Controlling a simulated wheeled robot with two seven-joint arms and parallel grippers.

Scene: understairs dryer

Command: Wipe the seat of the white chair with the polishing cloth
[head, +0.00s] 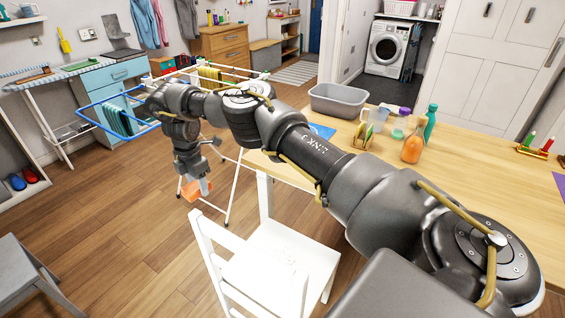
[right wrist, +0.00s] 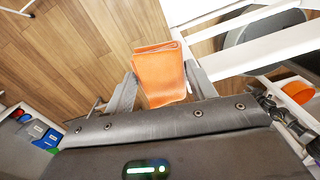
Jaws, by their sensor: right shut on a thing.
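The white chair (head: 222,262) stands in the lower middle of the head view, beside the wooden table. Its seat (head: 285,255) is bare and partly cut off from view by my right arm. My right gripper (head: 204,184) hangs in the air to the left of and beyond the chair, not over the seat. It is shut on the orange polishing cloth (head: 192,191). In the right wrist view the cloth (right wrist: 160,72) is folded and pinched between the two fingers (right wrist: 160,88). My left gripper is not in view.
A drying rack (head: 92,112) with cloths stands behind my right gripper. The table (head: 465,165) at right holds a grey tub (head: 338,101) and several bottles. A grey stool (head: 22,268) is at lower left. Open wooden floor lies left of the chair.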

